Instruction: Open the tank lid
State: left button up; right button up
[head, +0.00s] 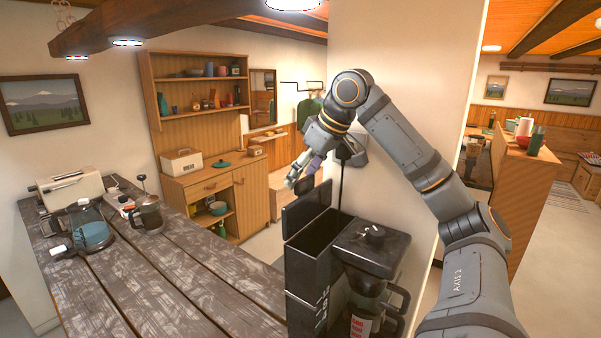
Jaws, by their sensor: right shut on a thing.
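The black coffee machine (372,250) stands at the right end of the wooden counter. Its tall black tank (308,270) is on the machine's left side, and I see into its dark top opening. The tank lid (305,207) is raised and stands steeply tilted at the far edge of the opening. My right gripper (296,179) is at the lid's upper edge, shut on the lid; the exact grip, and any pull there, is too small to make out. My left gripper is not in view.
A glass carafe (362,308) sits in the machine. A white wall column (400,120) rises close behind my right arm. A kettle (90,228), another coffee pot (147,214) and a toaster (70,187) stand at the counter's far left. The middle counter is bare.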

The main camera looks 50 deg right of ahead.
jog(key=o, duration=1.4)
jog(key=shift+s+f, duration=0.1)
jog(key=shift+s, duration=0.1)
jog(key=shift+o, duration=1.4)
jog(key=shift+s, duration=0.25)
jog(key=shift+w, duration=0.2)
